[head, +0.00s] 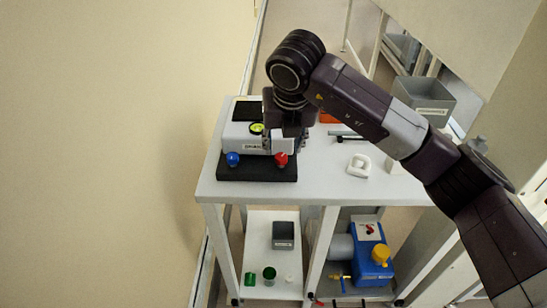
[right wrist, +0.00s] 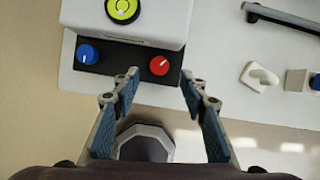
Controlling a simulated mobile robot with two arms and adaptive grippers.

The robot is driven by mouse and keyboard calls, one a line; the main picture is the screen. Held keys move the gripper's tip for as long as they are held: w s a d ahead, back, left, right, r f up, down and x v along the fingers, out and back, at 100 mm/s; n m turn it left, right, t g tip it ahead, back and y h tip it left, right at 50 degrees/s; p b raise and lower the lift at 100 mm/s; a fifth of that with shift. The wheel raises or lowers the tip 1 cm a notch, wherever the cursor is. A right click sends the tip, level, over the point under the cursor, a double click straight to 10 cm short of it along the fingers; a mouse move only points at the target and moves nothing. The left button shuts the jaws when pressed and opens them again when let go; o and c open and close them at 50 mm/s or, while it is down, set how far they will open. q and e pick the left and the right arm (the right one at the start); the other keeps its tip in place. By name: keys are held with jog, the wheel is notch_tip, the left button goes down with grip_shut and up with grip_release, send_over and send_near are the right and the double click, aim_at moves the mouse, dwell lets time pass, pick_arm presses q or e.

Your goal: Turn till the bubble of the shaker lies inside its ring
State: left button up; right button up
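The shaker (head: 239,136) is a white box on a black base at the left of the table. It has a blue knob (head: 232,159) and a red knob (head: 281,159) in front; the right wrist view also shows the blue knob (right wrist: 88,54) and red knob (right wrist: 159,65). Its yellow-green bubble level (head: 257,128) also shows at the right wrist view's top edge (right wrist: 122,8); I cannot tell whether the bubble lies inside the ring. My right gripper (right wrist: 160,78) is open, pointing down, its fingertips on either side of the red knob, apart from it. My left gripper is not in view.
A grey bin (head: 425,97) stands at the back right. The table's front middle is clear.

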aim_at(281, 157)
jog(key=x, duration=0.4)
jog(key=shift+p, duration=0.4)
jog(key=shift+w+a+f, duration=0.1)
jog(key=shift+w+f, duration=0.05)
jog(key=shift+f, duration=0.4)
grip_shut()
jog(key=shift+f+n+b, duration=0.1)
jog(key=shift+n+b, duration=0.3)
jog(key=shift+b, duration=0.2)
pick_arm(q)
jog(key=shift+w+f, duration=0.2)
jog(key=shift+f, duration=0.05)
pick_arm(e)
jog(key=shift+n+y, duration=0.3)
jog(key=shift+n, duration=0.1)
grip_release()
